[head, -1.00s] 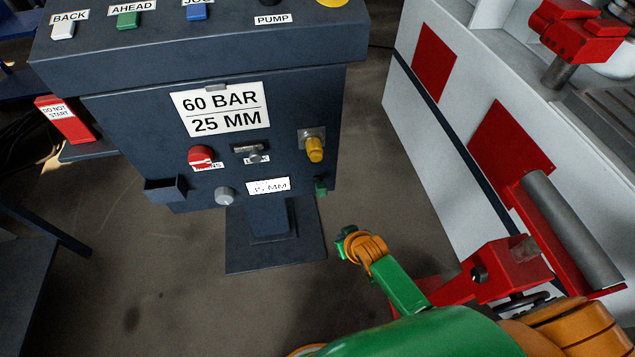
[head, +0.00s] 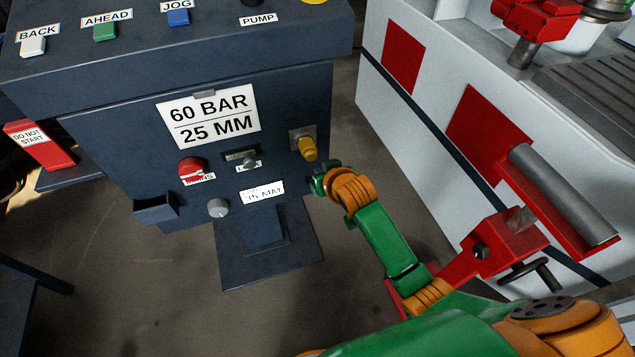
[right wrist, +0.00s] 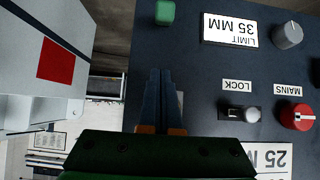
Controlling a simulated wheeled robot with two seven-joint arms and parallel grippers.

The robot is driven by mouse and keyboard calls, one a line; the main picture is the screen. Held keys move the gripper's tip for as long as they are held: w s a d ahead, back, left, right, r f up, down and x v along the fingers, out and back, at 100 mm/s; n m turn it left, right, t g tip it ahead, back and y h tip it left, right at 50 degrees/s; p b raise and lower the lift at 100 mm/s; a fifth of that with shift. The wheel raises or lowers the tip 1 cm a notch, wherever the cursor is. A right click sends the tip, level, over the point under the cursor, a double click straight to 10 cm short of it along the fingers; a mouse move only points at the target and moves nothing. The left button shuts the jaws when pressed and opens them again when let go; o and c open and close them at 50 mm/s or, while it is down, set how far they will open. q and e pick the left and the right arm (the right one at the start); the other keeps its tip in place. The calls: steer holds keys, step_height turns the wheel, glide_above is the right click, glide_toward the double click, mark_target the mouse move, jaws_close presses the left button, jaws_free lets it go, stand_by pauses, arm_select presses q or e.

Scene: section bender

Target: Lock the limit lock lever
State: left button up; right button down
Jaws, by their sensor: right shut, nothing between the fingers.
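The panel of the dark blue cabinet carries a small grey lever on a black plate above a LOCK label (head: 249,166). This lock lever (head: 251,160) also shows in the right wrist view (right wrist: 251,114), upside down; its exact setting is unclear. A yellow handle (head: 308,149) on a metal plate sits to its right. My right gripper (head: 318,181) is shut and empty, just below the yellow handle and right of the lock lever. In the right wrist view its fingers (right wrist: 160,74) are together in front of the panel, hiding the yellow handle. My left gripper is not in view.
A red MAINS knob (head: 192,170), a grey knob (head: 218,207) and a 35 MM limit plate (head: 262,191) are close by on the panel. The white machine (head: 440,95) with a red roller bracket (head: 513,238) stands right, beside my arm.

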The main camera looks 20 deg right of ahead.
steer(key=b+x, duration=0.2)
steer(key=x, duration=0.4)
steer(key=shift+d+f, duration=0.1)
steer(key=shift+f, duration=0.15)
steer(key=shift+s+f, duration=0.25)
steer(key=shift+f, duration=0.3)
steer(key=shift+s+f, duration=0.25)
steer(key=shift+f, duration=0.25)
steer(key=shift+s+f, duration=0.4)
steer(key=shift+f, duration=0.15)
steer(key=shift+f, duration=0.1)
steer(key=shift+s+f+t, duration=0.15)
steer(key=shift+s+t, duration=0.05)
steer(key=shift+t, duration=0.2)
steer(key=shift+s+f+b, duration=0.15)
steer(key=shift+f+b, duration=0.1)
steer(key=shift+b, duration=0.25)
